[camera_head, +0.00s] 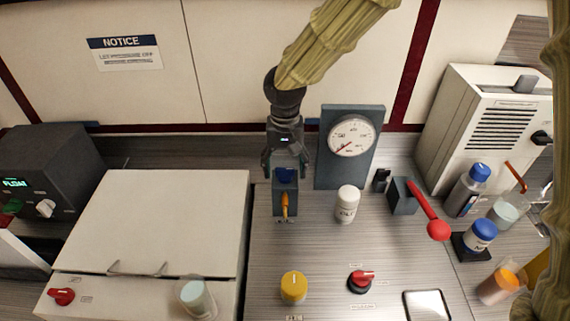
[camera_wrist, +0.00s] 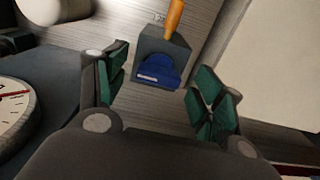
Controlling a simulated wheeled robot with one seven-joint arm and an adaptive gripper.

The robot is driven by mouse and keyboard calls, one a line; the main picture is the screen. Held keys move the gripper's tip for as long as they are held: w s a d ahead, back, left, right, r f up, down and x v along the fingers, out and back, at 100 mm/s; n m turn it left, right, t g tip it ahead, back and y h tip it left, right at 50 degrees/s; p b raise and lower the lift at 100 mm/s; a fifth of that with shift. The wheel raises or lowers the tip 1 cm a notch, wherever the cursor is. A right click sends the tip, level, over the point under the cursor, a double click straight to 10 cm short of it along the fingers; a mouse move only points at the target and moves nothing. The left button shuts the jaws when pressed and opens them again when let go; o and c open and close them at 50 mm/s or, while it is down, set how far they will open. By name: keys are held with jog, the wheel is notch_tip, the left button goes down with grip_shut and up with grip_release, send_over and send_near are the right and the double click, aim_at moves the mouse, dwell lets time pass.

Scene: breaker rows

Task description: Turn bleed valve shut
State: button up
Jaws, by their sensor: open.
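A dark grey block (camera_head: 277,208) stands on the bench beside the pressure gauge. It carries a blue knob (camera_head: 285,175) with a white mark, and an orange lever (camera_head: 285,206). The blue knob also shows in the wrist view (camera_wrist: 158,70), with the orange lever (camera_wrist: 175,14) beyond it. No label names the bleed valve legibly, but this block looks like it. My gripper (camera_head: 286,170) is open above the block. In the wrist view my gripper (camera_wrist: 162,88) has its green-padded fingers on either side of the blue knob, with gaps and no visible contact.
The gauge panel (camera_head: 365,165) and a white bottle (camera_head: 347,204) stand close on the right. A red lever (camera_head: 424,205) is farther right. A white cabinet (camera_head: 170,220) lies left. A yellow knob (camera_head: 293,286) and red knob (camera_head: 361,281) sit in front.

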jog(key=shift+w+f, duration=0.45)
jog(key=shift+s+r, duration=0.15)
jog(key=shift+s, duration=0.05)
jog(key=shift+c, duration=0.4)
jog(key=shift+s, duration=0.1)
jog(key=c, duration=0.9)
jog(key=shift+c, duration=0.2)
